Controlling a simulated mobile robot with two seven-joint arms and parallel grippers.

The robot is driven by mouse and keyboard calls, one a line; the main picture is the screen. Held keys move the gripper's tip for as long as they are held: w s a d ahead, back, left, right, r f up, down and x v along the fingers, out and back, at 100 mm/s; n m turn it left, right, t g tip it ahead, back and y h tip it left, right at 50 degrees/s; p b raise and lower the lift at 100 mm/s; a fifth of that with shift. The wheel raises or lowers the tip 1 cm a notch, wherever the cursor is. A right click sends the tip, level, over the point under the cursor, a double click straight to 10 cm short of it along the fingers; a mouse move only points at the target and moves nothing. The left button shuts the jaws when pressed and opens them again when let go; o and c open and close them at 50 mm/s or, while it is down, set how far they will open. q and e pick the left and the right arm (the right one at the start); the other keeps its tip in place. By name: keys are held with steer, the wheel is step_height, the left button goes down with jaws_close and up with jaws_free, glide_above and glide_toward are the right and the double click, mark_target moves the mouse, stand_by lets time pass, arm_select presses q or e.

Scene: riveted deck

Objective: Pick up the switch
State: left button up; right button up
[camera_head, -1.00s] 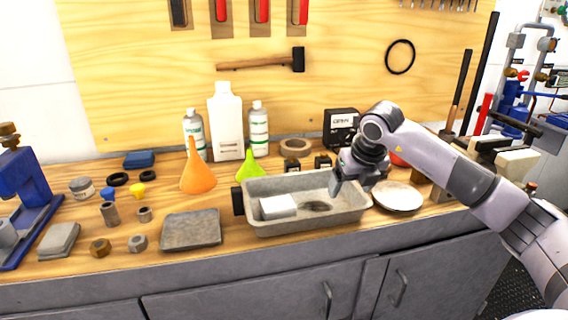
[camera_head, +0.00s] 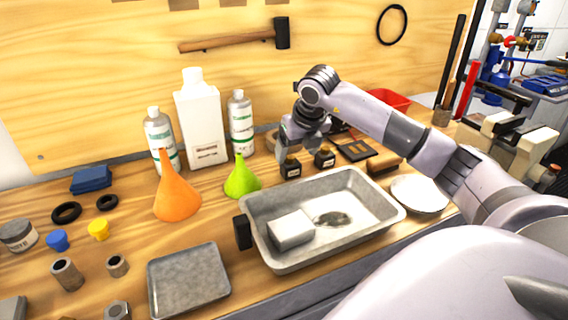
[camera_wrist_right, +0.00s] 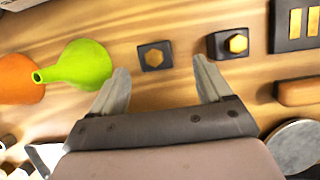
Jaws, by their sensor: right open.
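Two small black blocks with yellow hexagonal tops stand behind the tray, the left one (camera_head: 290,168) and the right one (camera_head: 325,158). They look like switches; I cannot tell which one is meant. In the right wrist view they are the left block (camera_wrist_right: 155,57) and the right block (camera_wrist_right: 238,43). My right gripper (camera_head: 287,152) is above the left block in the head view. In the wrist view its open fingers (camera_wrist_right: 163,88) are apart and empty, with the left block just beyond and between the fingertip lines. My left gripper is not in view.
A grey tray (camera_head: 257,248) holding a white block (camera_head: 291,229) is in front. A green funnel (camera_head: 242,181) and orange funnel (camera_head: 177,195) stand left. A black panel with yellow bars (camera_wrist_right: 295,45) and a brown block (camera_wrist_right: 298,92) are right. Bottles (camera_head: 241,122) stand behind.

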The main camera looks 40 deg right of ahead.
mark_target(293, 161)
steer(key=x, duration=0.4)
steer(key=shift+a+f+p, duration=0.3)
steer(key=shift+a+f, duration=0.05)
steer(key=shift+f, duration=0.1)
steer(key=shift+w+d+f, duration=0.1)
steer(key=shift+w+f, duration=0.15)
steer(key=shift+f, duration=0.25)
steer(key=c, duration=1.1)
